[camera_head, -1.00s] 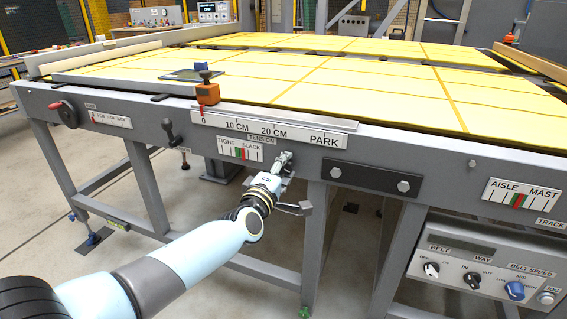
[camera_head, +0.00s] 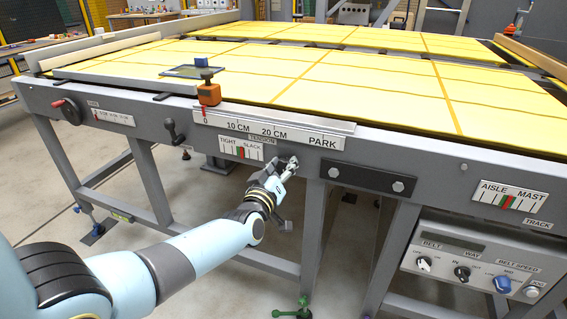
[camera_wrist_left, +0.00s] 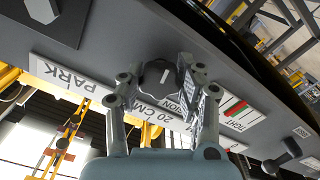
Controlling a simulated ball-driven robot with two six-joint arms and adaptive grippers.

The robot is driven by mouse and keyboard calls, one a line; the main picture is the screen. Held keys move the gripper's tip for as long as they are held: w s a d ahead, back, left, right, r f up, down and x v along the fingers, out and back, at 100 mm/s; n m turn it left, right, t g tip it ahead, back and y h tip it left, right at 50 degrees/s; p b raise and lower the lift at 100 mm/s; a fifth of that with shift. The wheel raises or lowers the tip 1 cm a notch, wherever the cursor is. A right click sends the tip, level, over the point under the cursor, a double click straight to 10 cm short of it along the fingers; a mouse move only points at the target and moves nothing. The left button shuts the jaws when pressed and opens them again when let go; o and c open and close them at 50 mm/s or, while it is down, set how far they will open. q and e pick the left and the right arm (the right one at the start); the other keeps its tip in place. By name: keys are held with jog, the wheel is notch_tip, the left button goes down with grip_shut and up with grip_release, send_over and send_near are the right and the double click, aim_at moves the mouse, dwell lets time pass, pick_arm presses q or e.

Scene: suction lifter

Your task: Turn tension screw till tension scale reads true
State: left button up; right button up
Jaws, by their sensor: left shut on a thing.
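The tension screw is a dark round knob (camera_wrist_left: 160,76) with a white mark, on the grey front beam in the left wrist view. My left gripper (camera_wrist_left: 158,88) has a finger on each side of it and is shut on it. In the head view my left gripper (camera_head: 288,163) reaches up to the beam and hides most of the knob. The tension scale (camera_head: 240,149), marked TIGHT and SLACK, is left of the gripper, with red and green bands near its middle. It also shows in the left wrist view (camera_wrist_left: 238,110). Its exact reading is too small to tell. My right gripper is not in view.
A centimetre scale (camera_head: 270,129) with an orange slider (camera_head: 208,93) runs above the tension scale. A dark bolted plate (camera_head: 368,178) is right of the gripper. A black lever (camera_head: 174,131) and a control panel (camera_head: 478,262) are farther along the frame.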

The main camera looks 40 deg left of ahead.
pick_arm(q)
jog(key=shift+s+f+m+p, duration=0.1)
jog(key=shift+m+p, duration=0.25)
jog(key=shift+m, duration=0.75)
jog(key=o, duration=1.2)
jog(key=v, duration=1.2)
jog(key=shift+d, duration=0.1)
